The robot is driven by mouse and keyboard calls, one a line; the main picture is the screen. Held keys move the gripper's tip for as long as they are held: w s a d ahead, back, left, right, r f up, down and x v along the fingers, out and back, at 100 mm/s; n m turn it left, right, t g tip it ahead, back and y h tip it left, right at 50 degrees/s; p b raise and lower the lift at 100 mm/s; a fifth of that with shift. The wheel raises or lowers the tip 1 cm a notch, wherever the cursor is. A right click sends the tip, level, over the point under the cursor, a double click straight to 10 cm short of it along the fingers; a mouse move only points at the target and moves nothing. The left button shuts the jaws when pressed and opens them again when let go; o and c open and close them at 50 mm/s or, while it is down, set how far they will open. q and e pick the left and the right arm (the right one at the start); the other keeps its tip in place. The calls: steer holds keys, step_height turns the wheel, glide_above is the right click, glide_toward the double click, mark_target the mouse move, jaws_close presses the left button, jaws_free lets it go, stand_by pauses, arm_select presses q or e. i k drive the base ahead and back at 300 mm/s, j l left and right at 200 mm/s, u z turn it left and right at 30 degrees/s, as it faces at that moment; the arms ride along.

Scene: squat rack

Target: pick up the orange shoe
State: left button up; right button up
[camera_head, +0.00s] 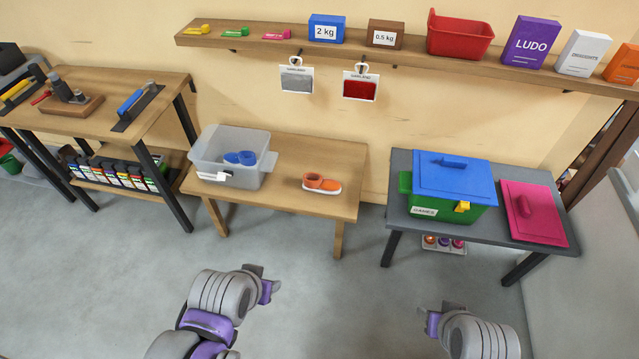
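The orange shoe (321,183) has a white sole and lies on the low wooden table (285,203), right of the clear bin. Nothing touches it. My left gripper (272,283) is in front of the table, lower in the picture and left of the shoe, with nothing seen in it. My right gripper (430,318) is farther right, in front of the grey table, and also apart from everything. The fingers of both grippers are too small and turned too far to tell whether they are open.
A clear bin (228,170) with blue items (240,158) stands on the same table. Right is a grey table (398,217) with a green box (440,209), blue lid (452,177) and pink lid (533,212). A wall shelf (300,46) hangs above. The floor in front is clear.

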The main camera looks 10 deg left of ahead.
mark_target(313, 182)
steer(key=i, duration=0.3)
steer(key=i+u, duration=0.3)
steer(key=i+l+u, duration=0.2)
steer(key=i+u, duration=0.15)
steer(key=i, duration=0.15)
steer(key=u, duration=1)
